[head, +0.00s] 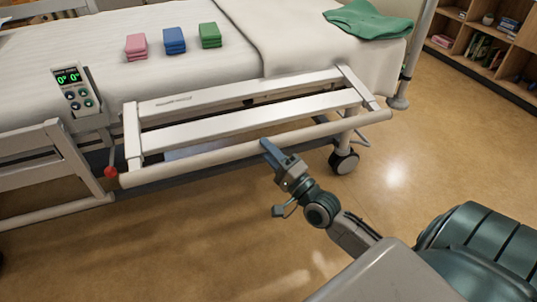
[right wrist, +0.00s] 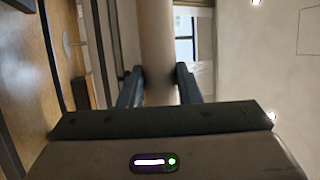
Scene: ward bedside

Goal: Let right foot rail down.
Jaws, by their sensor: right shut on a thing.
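The right foot rail (head: 249,122) is a pale frame of long bars along the near side of the bed, at the foot end. Its thick round bar (head: 205,162) lies on the side nearest me. My right gripper (head: 270,150) is shut on this bar, right of its middle. In the right wrist view the cream bar (right wrist: 156,35) runs between the two dark fingers (right wrist: 158,86). A red knob (head: 110,172) sits by the rail's left end. How the rail is latched cannot be seen. My left gripper is not in view.
A control panel (head: 75,88) and another rail (head: 45,165) are at left. A castor (head: 343,160) stands below. Floor in front is clear.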

